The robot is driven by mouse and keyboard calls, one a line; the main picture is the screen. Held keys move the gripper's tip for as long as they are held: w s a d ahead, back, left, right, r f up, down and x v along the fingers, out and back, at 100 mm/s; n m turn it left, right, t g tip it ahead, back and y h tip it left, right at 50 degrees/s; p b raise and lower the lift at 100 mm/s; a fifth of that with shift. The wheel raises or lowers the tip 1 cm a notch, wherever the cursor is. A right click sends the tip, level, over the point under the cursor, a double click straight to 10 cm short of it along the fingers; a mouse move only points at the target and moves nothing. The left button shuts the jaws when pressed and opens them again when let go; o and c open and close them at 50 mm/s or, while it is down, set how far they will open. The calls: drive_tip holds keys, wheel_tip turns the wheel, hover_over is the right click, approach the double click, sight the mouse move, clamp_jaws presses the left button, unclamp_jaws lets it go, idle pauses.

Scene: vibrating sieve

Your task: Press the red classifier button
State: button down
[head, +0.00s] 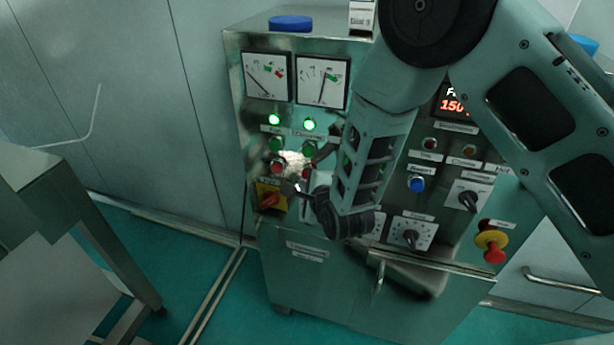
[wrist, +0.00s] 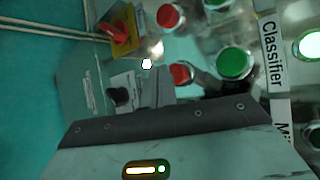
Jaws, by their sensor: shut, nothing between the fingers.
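The control cabinet carries indicator lights with green and red buttons below them. In the wrist view the "Classifier" label (wrist: 270,55) lines up with a green button (wrist: 235,63) and a red button (wrist: 180,75). That red classifier button also shows in the head view (head: 306,173), small and partly covered by my gripper. My gripper (head: 292,187) is shut and empty, just below and left of that button, close to the panel. I cannot tell whether it touches anything. Another red button (head: 278,167), in the neighbouring column, sits to the left.
A yellow-and-red rotary switch (head: 269,198) is close beside my gripper at lower left. A blue button (head: 417,184), black knobs (head: 411,237) and a red emergency stop (head: 493,252) sit to the right. My arm hides the panel's middle. A metal table (head: 60,215) stands at left.

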drive_tip(key=shift+w, duration=0.15)
drive_tip(key=shift+w+d+b, duration=0.15)
drive_tip(key=shift+w+b, duration=0.1)
drive_tip(key=shift+b, duration=0.15)
drive_tip(key=shift+w+d, duration=0.2)
drive_tip(key=shift+w, duration=0.35)
idle(0.6)
drive_tip(key=shift+s+b, duration=0.15)
drive_tip(key=shift+b, duration=0.15)
drive_tip(key=shift+s+a, duration=0.3)
drive_tip(key=shift+s, duration=0.45)
drive_tip(key=shift+s, duration=0.1)
drive_tip(key=s, duration=0.1)
drive_tip(key=s+a+b, duration=0.1)
drive_tip(key=s, duration=0.2)
drive_tip(key=shift+s+a, duration=0.3)
drive_tip(key=shift+a, duration=0.05)
idle(0.6)
